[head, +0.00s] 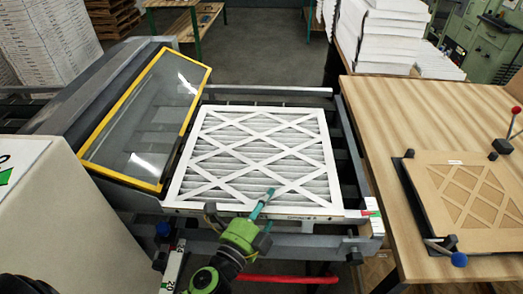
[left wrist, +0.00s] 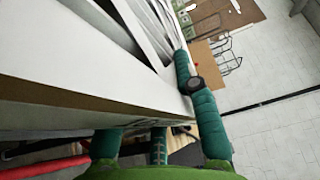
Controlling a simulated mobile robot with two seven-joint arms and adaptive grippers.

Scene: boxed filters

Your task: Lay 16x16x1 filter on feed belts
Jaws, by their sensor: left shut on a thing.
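The white square filter (head: 258,155) has a criss-cross face over grey pleats. It lies face up and looks flat over the dark feed belts of the machine (head: 347,165), which show beside it; I cannot tell whether it rests fully on them. My left gripper (head: 262,205) is shut on the filter's near edge, right of its middle, with one teal finger over the top face. In the left wrist view the filter's edge (left wrist: 80,112) runs close between the green fingers (left wrist: 185,75). My right gripper is not in view.
A yellow-framed clear guard (head: 150,115) stands tilted left of the filter. A wooden table (head: 420,115) at right carries a brown lattice panel (head: 465,190) in a dark fixture. White stacked filters (head: 385,35) stand behind. A pale box (head: 50,220) is at near left.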

